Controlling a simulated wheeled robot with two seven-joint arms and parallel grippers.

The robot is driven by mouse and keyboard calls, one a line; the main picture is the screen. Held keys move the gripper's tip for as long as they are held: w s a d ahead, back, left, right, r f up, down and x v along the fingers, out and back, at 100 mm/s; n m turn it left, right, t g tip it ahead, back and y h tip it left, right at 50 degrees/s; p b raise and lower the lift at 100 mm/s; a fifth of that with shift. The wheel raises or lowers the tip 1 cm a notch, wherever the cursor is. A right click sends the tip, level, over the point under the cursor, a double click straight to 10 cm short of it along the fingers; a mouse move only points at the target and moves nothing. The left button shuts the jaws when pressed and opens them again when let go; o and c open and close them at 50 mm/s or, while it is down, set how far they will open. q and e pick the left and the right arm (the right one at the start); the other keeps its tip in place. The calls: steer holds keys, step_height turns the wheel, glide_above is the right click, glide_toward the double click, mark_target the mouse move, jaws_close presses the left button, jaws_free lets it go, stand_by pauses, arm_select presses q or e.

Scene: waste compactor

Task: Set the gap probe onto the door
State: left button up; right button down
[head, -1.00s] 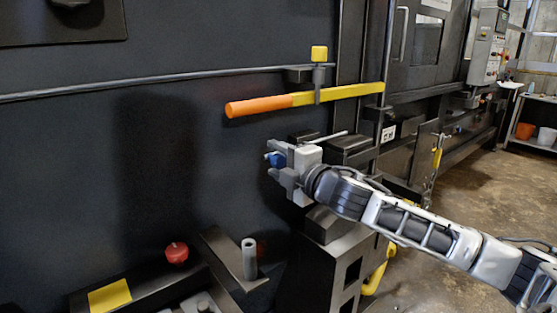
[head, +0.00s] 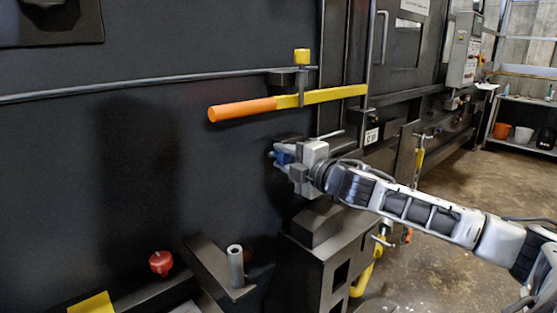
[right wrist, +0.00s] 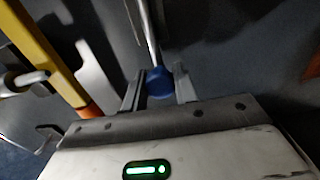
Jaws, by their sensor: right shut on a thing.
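My right gripper (head: 283,158) is shut on the blue part of the gap probe (head: 284,158), beside the dark machine face. In the right wrist view, the blue part (right wrist: 159,84) sits between the two fingers (right wrist: 160,90), and a thin metal rod runs away from it. I cannot tell whether the probe touches the dark face. The large dark panel (head: 170,150) fills the left and middle of the head view; I cannot tell which panel is the door. My left gripper is not in view.
An orange and yellow bar (head: 243,110) crosses just above my right gripper, under a yellow knob (head: 302,56). A dark block-shaped housing (head: 315,225) stands below. A red knob (head: 160,263) and an upright grey post (head: 235,266) are at lower left.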

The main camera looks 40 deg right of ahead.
steer(key=c, duration=1.1)
jaws_free()
steer(key=shift+d, duration=0.3)
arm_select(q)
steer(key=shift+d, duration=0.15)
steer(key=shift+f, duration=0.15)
arm_select(e)
steer(key=shift+s, duration=0.1)
steer(key=shift+s+f+b, duration=0.2)
steer(key=shift+s+b, duration=0.1)
steer(key=shift+s, duration=0.1)
steer(key=shift+s+b, duration=0.5)
steer(key=shift+s, duration=0.85)
steer(key=shift+s+d+r, duration=0.1)
steer(key=shift+s+r, duration=0.05)
steer(key=shift+s, duration=0.8)
arm_select(q)
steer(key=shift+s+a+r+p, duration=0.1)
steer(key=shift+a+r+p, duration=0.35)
steer(key=shift+p, duration=1.6)
arm_select(e)
steer(key=shift+s+d+r, duration=0.1)
steer(key=shift+s+d, duration=0.05)
steer(key=shift+s, duration=1.6)
steer(key=shift+s+d+f, duration=0.1)
steer(key=shift+s+d, duration=0.1)
steer(key=shift+s, duration=1.5)
steer(key=shift+s+d+r, duration=0.1)
steer(key=shift+s+d, duration=0.05)
steer(key=shift+s, duration=1.6)
